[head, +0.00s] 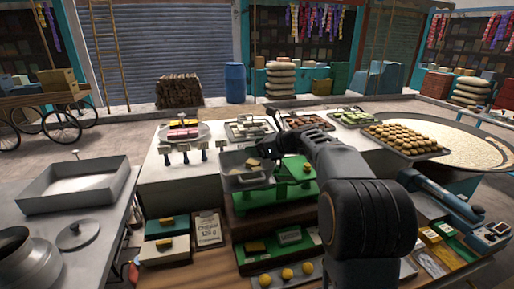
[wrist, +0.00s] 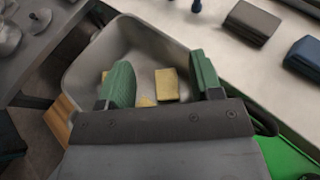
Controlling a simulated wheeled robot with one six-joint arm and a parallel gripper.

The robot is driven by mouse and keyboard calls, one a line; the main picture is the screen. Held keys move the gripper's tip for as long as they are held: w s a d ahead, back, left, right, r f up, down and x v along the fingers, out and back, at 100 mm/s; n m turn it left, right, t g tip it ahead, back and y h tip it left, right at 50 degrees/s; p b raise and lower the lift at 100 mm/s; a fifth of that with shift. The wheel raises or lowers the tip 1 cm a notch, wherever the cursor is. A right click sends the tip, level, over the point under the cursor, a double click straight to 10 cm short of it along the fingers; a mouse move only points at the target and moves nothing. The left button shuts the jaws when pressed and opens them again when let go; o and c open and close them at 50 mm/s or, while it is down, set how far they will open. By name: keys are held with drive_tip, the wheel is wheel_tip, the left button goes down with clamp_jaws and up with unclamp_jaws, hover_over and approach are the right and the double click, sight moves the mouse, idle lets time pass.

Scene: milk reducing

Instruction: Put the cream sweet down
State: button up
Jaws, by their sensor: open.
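A cream-yellow block (wrist: 167,84) lies in a grey metal pan (wrist: 85,62) in the wrist view. Two more yellow pieces show in the pan, one low between the fingers and one (wrist: 105,76) partly behind the left finger. My gripper (wrist: 160,60) is open over the pan, with its green fingers on either side of the block and a gap at each side. In the head view my gripper (head: 279,148) is at the right of the pan (head: 234,182), where a yellow sweet (head: 254,162) shows. My gripper hides part of the pan there.
The pan stands at a green stepped stand (head: 270,195) beside the white counter (head: 185,195). Trays of sweets (head: 405,138) stand behind and to the right. A price card (head: 208,230) and more sweets are in front.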

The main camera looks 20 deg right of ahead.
drive_tip(key=shift+r, duration=0.2)
drive_tip(key=r+b+v, duration=0.1)
drive_tip(key=v, duration=1.1)
drive_tip(key=s+a+f+n+g+h, duration=0.4)
drive_tip(key=s+a+f+n, duration=0.4)
drive_tip(key=s+n, duration=0.15)
drive_tip(key=s+a+f+n+g+h, duration=0.1)
drive_tip(key=s+f+n+h, duration=0.4)
drive_tip(key=s+f+n, duration=0.6)
drive_tip(key=s+n, duration=0.2)
drive_tip(key=n, duration=0.4)
drive_tip(key=shift+s+a+h, duration=0.2)
drive_tip(key=shift+s+h, duration=0.1)
drive_tip(key=shift+s, duration=0.05)
